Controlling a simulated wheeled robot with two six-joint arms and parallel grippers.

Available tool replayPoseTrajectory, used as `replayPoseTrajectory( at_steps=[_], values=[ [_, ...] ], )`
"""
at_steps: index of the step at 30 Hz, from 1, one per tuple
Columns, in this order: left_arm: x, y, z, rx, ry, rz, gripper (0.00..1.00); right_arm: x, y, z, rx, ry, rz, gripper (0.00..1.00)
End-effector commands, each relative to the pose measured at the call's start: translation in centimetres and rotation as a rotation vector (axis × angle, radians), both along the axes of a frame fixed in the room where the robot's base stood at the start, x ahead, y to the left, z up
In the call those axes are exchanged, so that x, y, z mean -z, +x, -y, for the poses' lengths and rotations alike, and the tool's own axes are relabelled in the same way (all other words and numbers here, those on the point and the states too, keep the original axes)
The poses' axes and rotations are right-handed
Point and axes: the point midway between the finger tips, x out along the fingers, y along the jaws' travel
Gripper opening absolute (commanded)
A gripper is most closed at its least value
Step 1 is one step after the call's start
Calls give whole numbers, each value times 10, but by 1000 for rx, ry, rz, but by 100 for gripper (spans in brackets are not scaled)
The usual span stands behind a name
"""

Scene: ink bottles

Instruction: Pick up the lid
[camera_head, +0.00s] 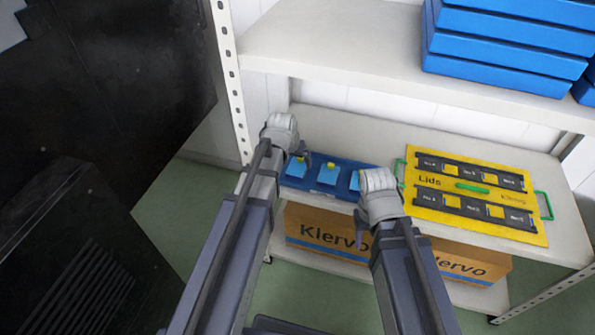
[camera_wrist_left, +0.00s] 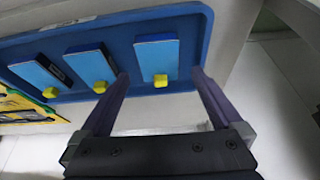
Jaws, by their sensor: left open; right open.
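A blue tray (camera_head: 335,196) on the lower shelf holds three light blue pieces, each with a small yellow knob or cap at one end. My left gripper (camera_head: 302,153) is open over the tray's left end. In the left wrist view, the open left gripper (camera_wrist_left: 157,78) has its fingers on either side of the yellow cap (camera_wrist_left: 160,80) of the rightmost light blue piece (camera_wrist_left: 157,57), with nothing held. A yellow board (camera_head: 427,196) marked "Lids" lies to the right, with small yellow pieces in black strips (camera_head: 470,174). My right gripper (camera_head: 362,222) is open near the tray's right end.
Blue boxes (camera_head: 500,45) are stacked on the upper shelf (camera_head: 335,45), which overhangs the lower one. A perforated shelf post (camera_head: 233,85) stands close to my left gripper. Cardboard boxes (camera_head: 325,232) marked "Klervo" sit below. A dark cabinet (camera_head: 110,90) is at left.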

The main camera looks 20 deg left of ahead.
Motion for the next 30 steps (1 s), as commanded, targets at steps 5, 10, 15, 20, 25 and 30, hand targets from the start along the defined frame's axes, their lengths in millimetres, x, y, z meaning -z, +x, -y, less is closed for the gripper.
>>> replayPoseTrajectory(
  at_steps=[5, 10, 15, 20, 25, 30],
  values=[
    [27, 11, 3, 1, 0, 0, 100, 27, 0, 0, 0, 0, 0, 50],
    [41, 17, 3, 1, 0, 0, 100, 41, 0, 0, 0, 0, 0, 50],
    [39, 17, 3, 0, 0, 0, 100, 39, 0, 0, 0, 0, 0, 50],
    [39, 17, 3, 0, 0, 0, 91, 39, 0, 0, 0, 0, 0, 50],
    [39, 17, 3, 0, 0, 0, 72, 39, 0, 0, 0, 0, 0, 50],
    [39, 17, 3, 0, 0, 0, 53, 39, 0, 0, 0, 0, 0, 50]
  ],
)
